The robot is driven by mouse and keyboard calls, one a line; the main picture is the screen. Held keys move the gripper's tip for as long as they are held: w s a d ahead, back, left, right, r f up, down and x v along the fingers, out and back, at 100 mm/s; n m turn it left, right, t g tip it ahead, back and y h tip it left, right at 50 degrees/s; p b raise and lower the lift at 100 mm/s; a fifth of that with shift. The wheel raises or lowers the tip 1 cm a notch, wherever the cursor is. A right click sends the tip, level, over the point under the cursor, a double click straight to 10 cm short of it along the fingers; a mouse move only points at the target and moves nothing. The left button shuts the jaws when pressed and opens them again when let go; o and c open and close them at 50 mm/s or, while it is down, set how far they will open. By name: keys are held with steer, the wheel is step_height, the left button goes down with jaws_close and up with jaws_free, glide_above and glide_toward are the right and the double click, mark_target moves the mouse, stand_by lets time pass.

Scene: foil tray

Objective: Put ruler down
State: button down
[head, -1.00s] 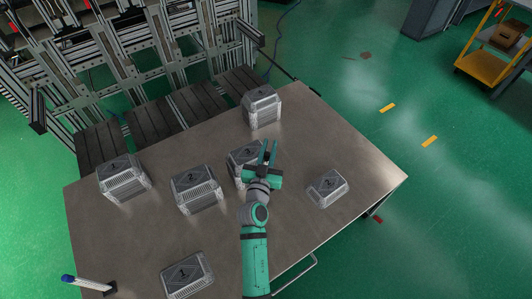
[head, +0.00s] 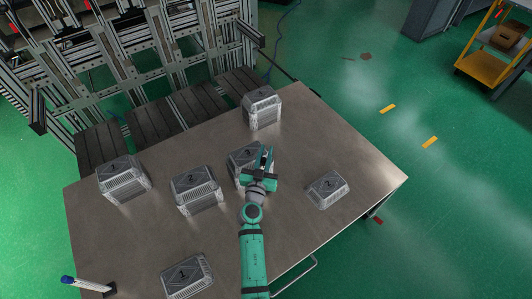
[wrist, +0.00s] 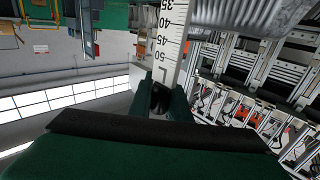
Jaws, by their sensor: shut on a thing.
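My gripper (head: 266,158) is over the right middle of the metal table (head: 330,130), beside a numbered grey case. In the wrist view, my gripper (wrist: 158,92) is shut on a white ruler (wrist: 168,45). The ruler runs up from between the fingers to the top edge of the picture, with black marks such as 50, 45, 40 and 35. Its far end is outside the wrist view. In the head view I cannot make out the ruler.
Several grey ribbed cases with numbers stand on the table, one (head: 245,163) close by my gripper, one (head: 327,189) to the right and one (head: 262,107) at the back. The right corner of the table is bare.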

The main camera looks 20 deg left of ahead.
steer(key=c, duration=1.7)
jaws_free()
steer(key=shift+f, duration=0.1)
steer(key=shift+o, duration=0.2)
